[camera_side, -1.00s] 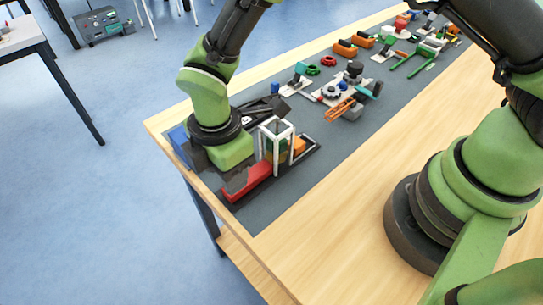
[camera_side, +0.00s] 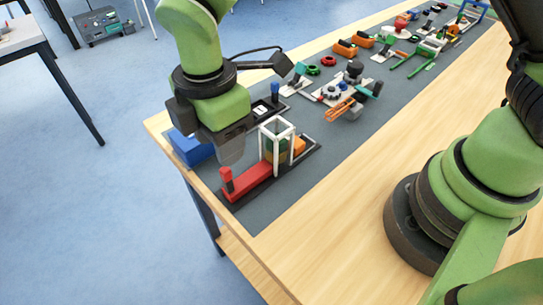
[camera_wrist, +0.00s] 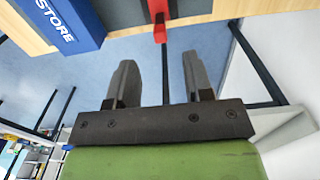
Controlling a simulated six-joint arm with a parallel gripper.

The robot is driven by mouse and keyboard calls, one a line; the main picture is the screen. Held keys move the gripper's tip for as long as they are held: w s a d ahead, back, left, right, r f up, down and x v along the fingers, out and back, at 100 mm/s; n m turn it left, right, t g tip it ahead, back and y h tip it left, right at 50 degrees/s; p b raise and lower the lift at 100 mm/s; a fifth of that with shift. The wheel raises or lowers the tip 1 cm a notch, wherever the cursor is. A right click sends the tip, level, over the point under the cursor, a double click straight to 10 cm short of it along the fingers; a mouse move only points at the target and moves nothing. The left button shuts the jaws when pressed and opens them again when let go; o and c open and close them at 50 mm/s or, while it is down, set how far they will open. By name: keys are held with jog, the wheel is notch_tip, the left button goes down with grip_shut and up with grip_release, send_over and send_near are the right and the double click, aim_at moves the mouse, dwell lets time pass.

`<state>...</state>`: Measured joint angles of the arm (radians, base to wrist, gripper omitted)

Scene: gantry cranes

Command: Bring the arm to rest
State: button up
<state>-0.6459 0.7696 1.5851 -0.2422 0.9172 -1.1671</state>
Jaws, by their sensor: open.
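My gripper (camera_side: 229,154) hangs above the near-left end of the workbench, over the edge side of the red slider (camera_side: 250,181). In the wrist view its two grey fingers (camera_wrist: 160,78) stand apart with nothing between them. The red slider has an upright red post (camera_side: 226,176), clear of the fingers; a red piece of it shows beyond them in the wrist view (camera_wrist: 159,28). A white frame tower (camera_side: 277,143) stands on the slider's base, with green and orange blocks in and beside it.
A blue box (camera_side: 190,150) sits left of my gripper; its "STORE" label shows in the wrist view (camera_wrist: 62,20). Along the grey mat (camera_side: 290,200) lie several small mechanisms, orange blocks (camera_side: 345,48) and a green frame (camera_side: 410,58). The front wooden strip (camera_side: 330,220) is bare.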

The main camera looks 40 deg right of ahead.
jog(key=shift+r, duration=0.1)
jog(key=d+r+m+t+y, duration=0.1)
jog(key=d+r+m+t, duration=0.1)
jog(key=d+r+m, duration=0.55)
jog(key=s+d+r+m+t+y, duration=0.1)
jog(key=s+d+r+m+t, duration=0.4)
jog(key=s+d+r+m, duration=0.5)
jog(key=s+d+m, duration=0.1)
jog(key=s+m, duration=0.3)
jog(key=shift+d+r+m, duration=0.15)
jog(key=shift+r+m, duration=0.2)
jog(key=shift+r, duration=0.05)
